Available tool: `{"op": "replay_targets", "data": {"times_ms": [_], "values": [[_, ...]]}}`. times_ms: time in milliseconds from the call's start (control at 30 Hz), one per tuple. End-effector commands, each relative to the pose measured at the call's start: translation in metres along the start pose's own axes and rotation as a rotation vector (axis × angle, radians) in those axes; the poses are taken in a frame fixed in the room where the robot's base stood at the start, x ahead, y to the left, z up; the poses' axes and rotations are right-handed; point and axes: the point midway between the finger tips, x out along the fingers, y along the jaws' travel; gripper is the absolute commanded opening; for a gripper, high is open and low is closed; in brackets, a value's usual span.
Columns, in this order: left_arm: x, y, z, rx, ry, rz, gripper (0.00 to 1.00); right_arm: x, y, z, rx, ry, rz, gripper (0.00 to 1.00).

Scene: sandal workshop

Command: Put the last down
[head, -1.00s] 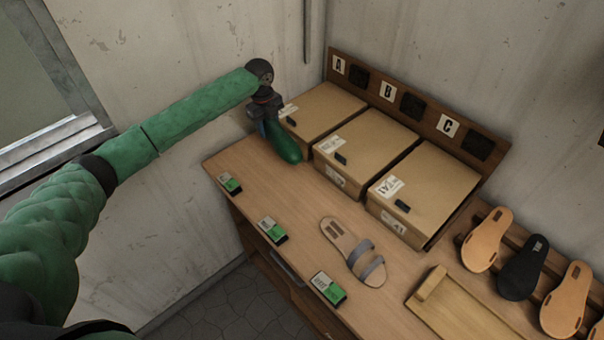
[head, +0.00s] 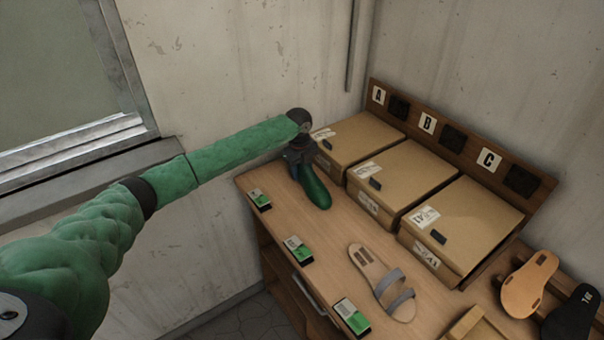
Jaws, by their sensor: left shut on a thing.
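The last (head: 314,187) is a dark green foot-shaped form at the far left end of the wooden bench, in front of the box under letter A. My left gripper (head: 298,163) is shut on its upper end, at the heel side. The toe points down and toward the front right, close to the bench top. I cannot tell whether it touches the bench. My right gripper is not in view.
Lidded cardboard boxes (head: 402,178) stand at the back below a board (head: 460,145) marked A, B, C. Green-and-white small boxes (head: 298,249) line the front edge. A strapped sandal (head: 381,282) lies mid-bench. Soles (head: 528,285) rest at right. Bare bench top (head: 330,238) lies between.

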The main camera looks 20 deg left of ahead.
Motion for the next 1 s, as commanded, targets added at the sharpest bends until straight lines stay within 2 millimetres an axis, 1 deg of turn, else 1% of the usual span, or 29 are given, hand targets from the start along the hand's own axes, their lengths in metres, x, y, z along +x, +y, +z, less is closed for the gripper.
{"op": "replay_targets", "data": {"times_ms": [267,400,433,533,833,1000], "values": [[0.0,0.0,0.0,0.0,0.0,-0.001,0.18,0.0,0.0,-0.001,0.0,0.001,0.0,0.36],[0.003,0.0,0.0,0.0,0.0,0.0,0.18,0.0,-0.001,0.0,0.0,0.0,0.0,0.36],[0.004,0.0,0.0,0.0,0.0,0.0,0.42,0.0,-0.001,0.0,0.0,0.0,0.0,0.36],[0.003,0.0,0.0,0.0,0.0,0.0,0.62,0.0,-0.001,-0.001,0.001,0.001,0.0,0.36],[0.002,0.0,0.0,0.0,0.0,0.0,0.62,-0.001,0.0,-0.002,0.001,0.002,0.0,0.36],[-0.009,0.0,0.0,0.0,0.0,-0.001,0.62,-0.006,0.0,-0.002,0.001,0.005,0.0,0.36]]}}
